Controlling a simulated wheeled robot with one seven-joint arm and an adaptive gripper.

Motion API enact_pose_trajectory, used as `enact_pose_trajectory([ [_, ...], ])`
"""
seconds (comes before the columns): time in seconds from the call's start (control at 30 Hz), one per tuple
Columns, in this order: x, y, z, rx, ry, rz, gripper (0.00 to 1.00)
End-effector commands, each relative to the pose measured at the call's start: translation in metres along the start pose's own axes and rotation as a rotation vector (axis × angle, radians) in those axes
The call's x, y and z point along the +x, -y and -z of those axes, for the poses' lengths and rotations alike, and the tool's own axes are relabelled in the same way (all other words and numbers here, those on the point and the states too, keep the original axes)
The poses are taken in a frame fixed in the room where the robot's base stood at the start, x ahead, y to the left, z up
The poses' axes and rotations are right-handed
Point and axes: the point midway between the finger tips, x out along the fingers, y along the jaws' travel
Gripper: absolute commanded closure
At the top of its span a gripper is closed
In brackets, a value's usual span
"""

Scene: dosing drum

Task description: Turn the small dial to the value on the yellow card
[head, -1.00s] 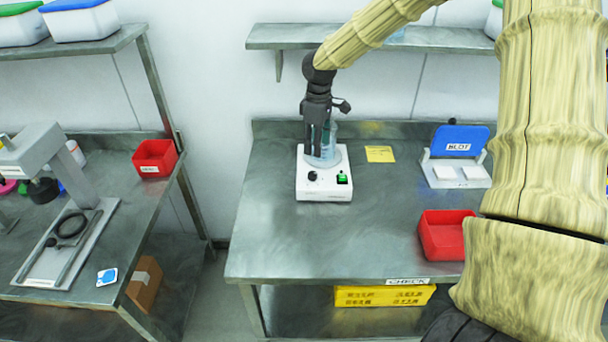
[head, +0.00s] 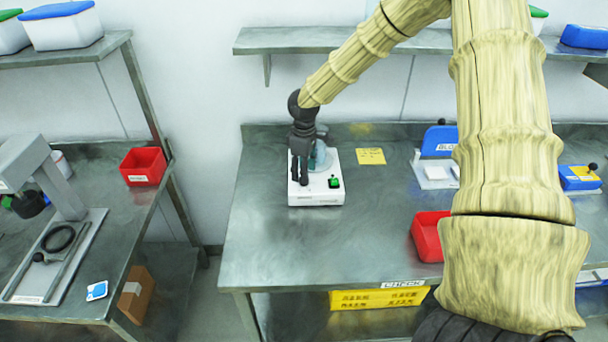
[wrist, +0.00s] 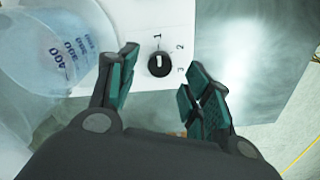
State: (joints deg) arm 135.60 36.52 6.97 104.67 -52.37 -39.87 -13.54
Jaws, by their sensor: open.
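The small dial (wrist: 159,64) is a black round knob with a white mark, on the white device (head: 318,196). Numbers 1, 2 and 3 are printed around it, and its white mark appears to point roughly toward 1. My gripper (wrist: 160,70) is open, one finger on each side of the dial in the wrist view. I cannot tell whether the fingers touch it. In the head view my gripper (head: 300,181) hides the dial. The yellow card (head: 370,156) lies on the table right of the device; its writing is too small to read.
A clear beaker (wrist: 50,50) with blue markings stands on the device, close beside my left finger. A green switch (head: 335,183) is on the device's right front. A red bin (head: 427,238) stands at the right. The table's front left is clear.

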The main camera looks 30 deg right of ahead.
Motion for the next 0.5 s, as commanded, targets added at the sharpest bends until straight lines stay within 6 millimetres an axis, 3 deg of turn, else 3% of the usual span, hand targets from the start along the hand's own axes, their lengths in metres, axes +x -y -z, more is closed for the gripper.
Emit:
enact_pose_trajectory([
  [0.23, 0.022, 0.000, -0.002, 0.002, 0.002, 0.001, 0.51],
  [0.5, 0.031, 0.000, -0.001, 0.001, -0.001, 0.000, 0.51],
])
